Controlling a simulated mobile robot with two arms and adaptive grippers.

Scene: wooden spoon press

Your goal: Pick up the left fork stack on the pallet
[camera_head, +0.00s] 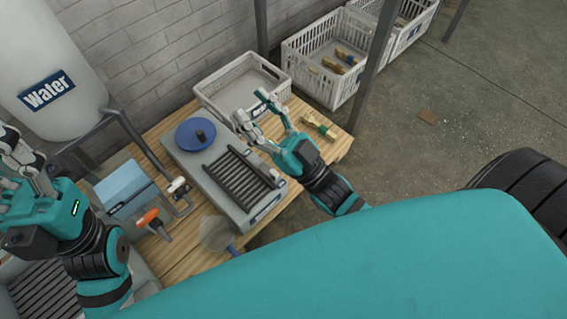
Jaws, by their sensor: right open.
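One small bundle of light wooden pieces with a green band (320,126) lies at the right end of the slatted wooden bench (345,143); I cannot tell whether it is a fork stack. I cannot make out a separate pallet or a left and right pair of stacks. My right gripper (252,107) is open and empty, above the bench in front of the white crate, left of the bundle and apart from it. My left gripper (12,165) is at the left edge, partly cut off, by the water tank; its fingertips are unclear.
A grey press with dark bars (237,178) and a blue round lid (196,134) stand on the bench. An empty-looking white crate (210,91) is behind. Floor crates (318,84) hold wooden pieces. An orange-handled tool (150,220) and blue box (122,187) lie left. Floor at right is mostly clear.

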